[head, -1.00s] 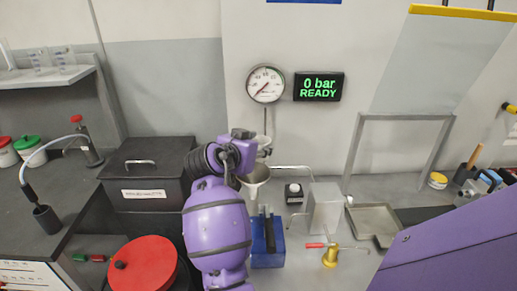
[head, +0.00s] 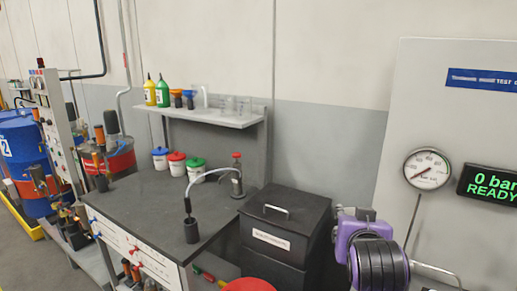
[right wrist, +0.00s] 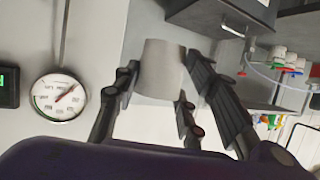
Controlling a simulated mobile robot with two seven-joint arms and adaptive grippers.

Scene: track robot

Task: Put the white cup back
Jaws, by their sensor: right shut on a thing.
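The white cup (right wrist: 160,58) shows in the right wrist view, between the dark fingers of my right gripper (right wrist: 160,85). The gripper is shut on its sides, and the cup looks held in the air. In the head view my purple right arm is at the lower right; its fingers and the cup cannot be made out there. A shelf (head: 215,117) at the back holds several clear cups (head: 235,104) at its right part. My left gripper is not in view.
Green and yellow bottles (head: 156,92) stand on the shelf's left part. Below, the dark bench (head: 140,200) carries lidded tubs (head: 177,164), a hose with a red-topped fitting (head: 236,178) and a black holder (head: 191,230). A black lidded box (head: 283,222) stands right of the bench.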

